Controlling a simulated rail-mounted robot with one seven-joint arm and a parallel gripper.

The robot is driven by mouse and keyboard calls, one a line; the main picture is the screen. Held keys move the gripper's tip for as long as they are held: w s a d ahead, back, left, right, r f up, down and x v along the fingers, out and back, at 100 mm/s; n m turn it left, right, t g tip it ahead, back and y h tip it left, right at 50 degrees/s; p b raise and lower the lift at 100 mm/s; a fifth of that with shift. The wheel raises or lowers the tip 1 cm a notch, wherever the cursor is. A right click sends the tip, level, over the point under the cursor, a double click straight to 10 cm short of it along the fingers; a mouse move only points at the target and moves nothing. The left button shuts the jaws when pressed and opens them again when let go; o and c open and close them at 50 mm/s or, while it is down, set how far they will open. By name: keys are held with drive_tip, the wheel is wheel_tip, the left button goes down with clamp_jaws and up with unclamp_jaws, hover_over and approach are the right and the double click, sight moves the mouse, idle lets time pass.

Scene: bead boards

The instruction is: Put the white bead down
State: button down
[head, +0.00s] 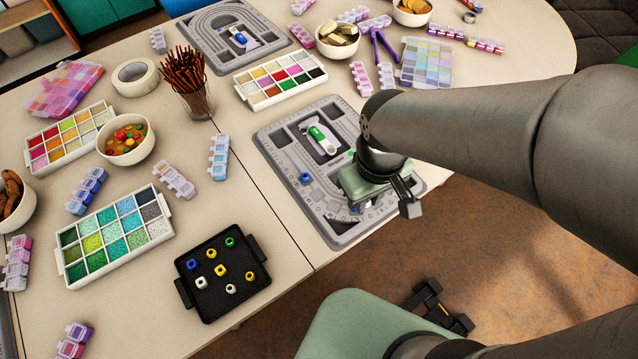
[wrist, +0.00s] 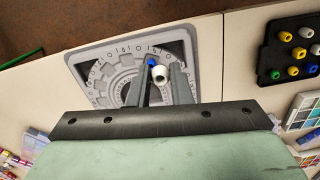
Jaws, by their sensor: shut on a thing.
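My gripper (wrist: 161,72) is shut on the white bead (wrist: 161,75), which shows between its two fingertips in the wrist view. The grey bead board (head: 330,226) lies under my gripper. A blue bead (wrist: 152,61) is right beside the white bead in the wrist view; I cannot tell whether they touch. In the head view my gripper (head: 358,207) is over the near right part of the board, and its body hides most of the white bead. Another blue bead (head: 305,177) sits on the board's left side. How high the white bead is cannot be told.
A black tray (head: 213,308) with several coloured beads stands left of the board. A green-and-white item (head: 321,138) lies in the board's middle recess. Bead boxes (head: 117,237) and bowls (head: 126,157) fill the left. The table's edge is close to the board's near side.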

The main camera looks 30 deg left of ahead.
drive_tip(key=s+a+n, duration=0.1)
drive_tip(key=s+n, duration=0.1)
drive_tip(key=s, duration=0.1)
hover_over(317, 196)
drive_tip(key=shift+m, duration=0.3)
drive_tip(key=f, duration=0.8)
drive_tip(key=shift+s+d+f+p, duration=0.1)
drive_tip(key=shift+d+f+p, duration=0.15)
drive_tip(key=shift+f+p, duration=0.05)
drive_tip(key=shift+w+a+f, duration=0.1)
drive_tip(key=shift+a+f, duration=0.05)
drive_tip(key=shift+f, duration=0.8)
drive_tip(key=shift+w+a+f, duration=0.1)
drive_tip(key=shift+f, duration=0.85)
